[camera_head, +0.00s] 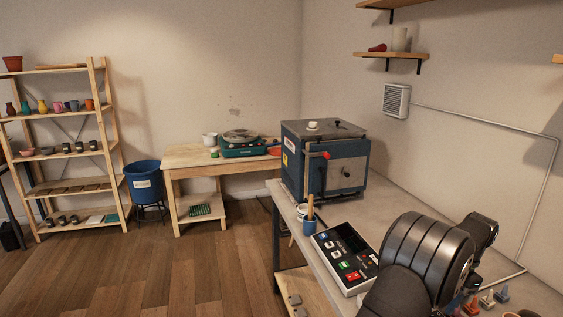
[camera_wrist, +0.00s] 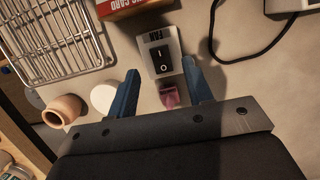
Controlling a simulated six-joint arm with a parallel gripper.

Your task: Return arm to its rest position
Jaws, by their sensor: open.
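My gripper (camera_wrist: 163,92) shows in the wrist view, with two blue fingers spread apart and nothing held between them. Beyond the fingertips is a grey switch box (camera_wrist: 159,56) marked FAN with a black rocker. A small pink object (camera_wrist: 169,96) lies between the fingers, just below the switch box, apart from both. In the head view my dark arm is folded at the lower right over the workbench, and the gripper itself is out of sight there.
Near the gripper are a wire rack (camera_wrist: 55,35), a small clay pot (camera_wrist: 63,110), a white round piece (camera_wrist: 104,97) and a black cable (camera_wrist: 236,58).

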